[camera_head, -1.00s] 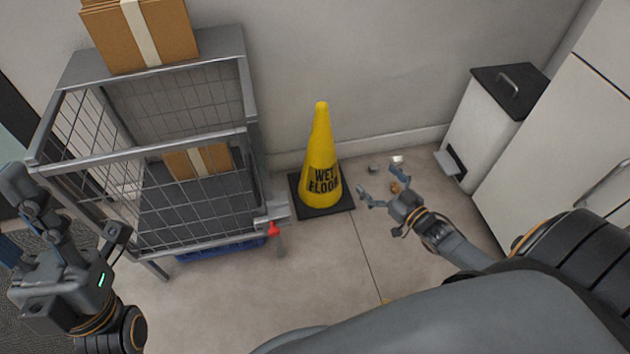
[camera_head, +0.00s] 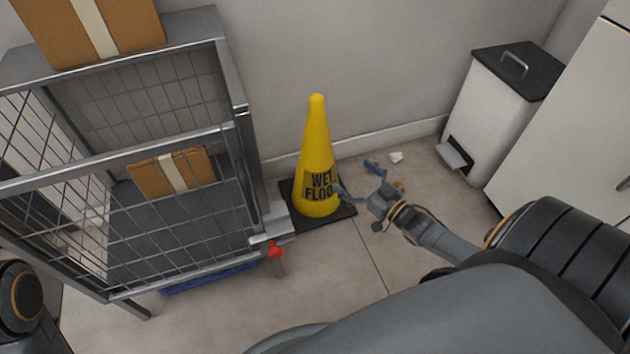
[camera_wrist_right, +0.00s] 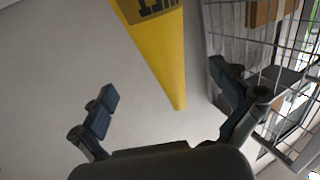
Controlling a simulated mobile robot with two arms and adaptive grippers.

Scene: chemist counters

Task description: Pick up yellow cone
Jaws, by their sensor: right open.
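The yellow cone (camera_head: 317,140) stands upright on its dark square base on the floor against the wall, with black "WET FLOOR" lettering. My right gripper (camera_head: 358,180) is open at the cone's right side, and one finger overlaps the cone's lower right edge in the head view; I cannot tell if it touches. In the right wrist view the cone (camera_wrist_right: 158,50) appears upside down, its tip between the two open fingers (camera_wrist_right: 165,95), with nothing gripped. Of my left arm only a joint shows at the lower left edge; its gripper is out of the frame.
A grey wire cage cart (camera_head: 240,150) stands close on the cone's left, with a red-tipped latch (camera_head: 276,252) near the base. Cardboard boxes (camera_head: 100,30) are on and in it. A white pedal bin (camera_head: 495,105) and white cabinet (camera_head: 565,140) stand right. Small litter (camera_head: 396,157) lies behind my gripper.

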